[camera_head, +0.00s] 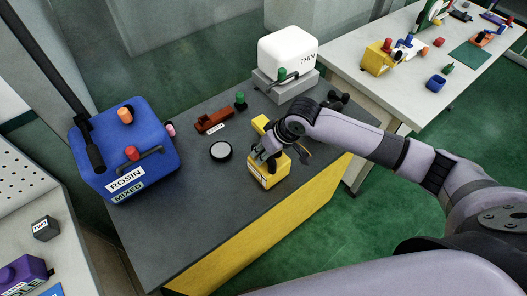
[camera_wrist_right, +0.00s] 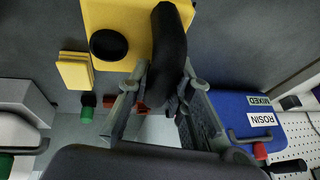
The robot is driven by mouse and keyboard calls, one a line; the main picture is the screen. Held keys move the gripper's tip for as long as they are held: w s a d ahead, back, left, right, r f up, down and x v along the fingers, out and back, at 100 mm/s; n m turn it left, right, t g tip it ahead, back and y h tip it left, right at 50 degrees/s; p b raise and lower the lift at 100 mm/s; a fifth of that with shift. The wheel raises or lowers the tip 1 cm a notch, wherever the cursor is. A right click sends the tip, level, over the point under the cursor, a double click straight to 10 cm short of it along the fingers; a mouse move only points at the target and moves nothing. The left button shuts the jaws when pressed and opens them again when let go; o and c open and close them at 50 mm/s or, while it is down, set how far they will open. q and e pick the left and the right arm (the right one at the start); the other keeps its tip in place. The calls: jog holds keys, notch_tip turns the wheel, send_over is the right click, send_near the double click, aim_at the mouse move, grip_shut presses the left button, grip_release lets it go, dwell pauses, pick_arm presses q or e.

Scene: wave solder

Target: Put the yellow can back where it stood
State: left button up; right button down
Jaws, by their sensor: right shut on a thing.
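The yellow can (camera_head: 270,178) with a white label is at the front part of the dark bench top (camera_head: 190,235); I cannot tell whether it rests on it or is held just above. My right gripper (camera_head: 268,152) is over the can and hides part of its top. In the right wrist view, the can (camera_wrist_right: 128,14) is at the top, with a round black cap (camera_wrist_right: 108,45). Its black handle (camera_wrist_right: 172,38) runs between the fingers of my right gripper (camera_wrist_right: 163,88), which are shut on it. My left gripper is not in view.
A blue ROSIN can (camera_head: 150,165) stands at the left, a white can (camera_head: 287,52) on a grey block at the back. A round black-and-white disc (camera_head: 220,151), a red-brown piece (camera_head: 213,120) and a small yellow block (camera_head: 260,123) are nearby. The front-left bench top is clear.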

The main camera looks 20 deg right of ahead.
jog(key=shift+f, duration=0.25)
jog(key=c, duration=1.3)
grip_release()
jog(key=shift+c, duration=0.2)
jog(key=shift+o, duration=0.2)
jog(key=shift+f, duration=0.15)
jog(key=o, duration=0.7)
jog(key=shift+o, duration=0.2)
jog(key=shift+r, duration=0.25)
jog(key=shift+r+p, duration=3.35)
jog(key=shift+p, duration=0.7)
